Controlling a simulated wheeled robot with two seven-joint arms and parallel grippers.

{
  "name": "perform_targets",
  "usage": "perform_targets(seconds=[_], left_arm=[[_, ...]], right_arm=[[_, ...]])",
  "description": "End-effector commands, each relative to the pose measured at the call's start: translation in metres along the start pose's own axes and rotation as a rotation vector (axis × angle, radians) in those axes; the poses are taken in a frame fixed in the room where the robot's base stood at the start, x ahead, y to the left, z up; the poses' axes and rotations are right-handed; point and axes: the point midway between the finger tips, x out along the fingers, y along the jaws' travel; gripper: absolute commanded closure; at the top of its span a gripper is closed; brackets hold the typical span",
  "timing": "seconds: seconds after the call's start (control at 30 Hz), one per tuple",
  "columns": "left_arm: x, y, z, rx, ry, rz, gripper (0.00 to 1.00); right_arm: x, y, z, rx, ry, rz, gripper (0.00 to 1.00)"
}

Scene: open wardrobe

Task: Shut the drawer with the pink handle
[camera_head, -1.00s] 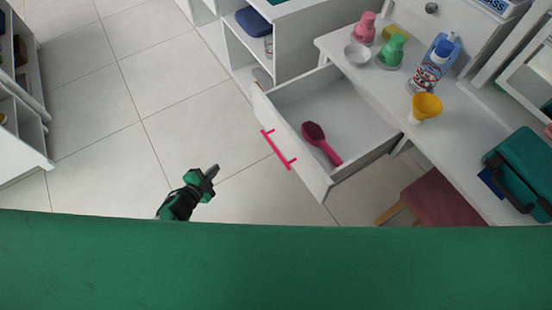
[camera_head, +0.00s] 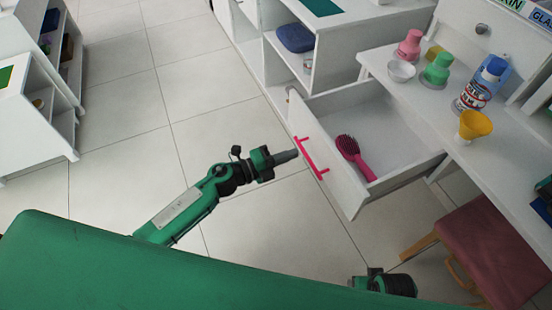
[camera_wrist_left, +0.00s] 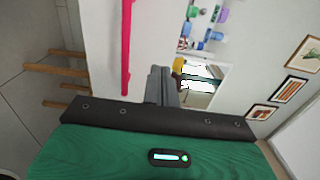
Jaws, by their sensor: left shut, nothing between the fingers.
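The drawer (camera_head: 345,190) of the white desk stands pulled out, with its pink bar handle (camera_head: 311,158) on its front. A pink hairbrush (camera_head: 356,158) lies inside it. My left gripper (camera_head: 287,156) is shut and empty. Its fingertips point at the drawer front, just left of the handle, and a small gap seems to remain. In the left wrist view the pink handle (camera_wrist_left: 126,45) runs beside my shut fingers (camera_wrist_left: 160,85), against the white drawer front (camera_wrist_left: 100,50). Part of my right arm shows at the bottom of the head view, but its fingers are not visible.
The desk top (camera_head: 425,110) holds a white bowl (camera_head: 401,71), a pink bottle (camera_head: 409,46), a green bottle (camera_head: 437,70), a spray can (camera_head: 480,85) and a yellow funnel (camera_head: 474,125). A reddish stool (camera_head: 495,240) stands below. Tiled floor (camera_head: 125,150) is clear to the left.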

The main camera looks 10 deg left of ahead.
Motion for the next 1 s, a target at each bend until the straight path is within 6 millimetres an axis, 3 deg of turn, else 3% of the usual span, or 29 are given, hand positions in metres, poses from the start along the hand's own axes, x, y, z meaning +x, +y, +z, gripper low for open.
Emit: perform_targets(seconds=[0.2,0.4,1.0], left_arm=[[0.045,-0.001,0.000,-0.001,-0.001,-0.002,1.00],[0.068,0.000,0.000,-0.001,-0.001,0.000,1.00],[0.076,0.000,0.000,-0.001,-0.001,0.000,1.00]], right_arm=[[0.004,0.000,0.001,0.000,-0.005,0.000,0.34],[0.004,0.000,0.002,0.000,-0.006,0.000,0.34],[0.004,0.000,0.001,0.000,-0.005,0.000,0.34]])
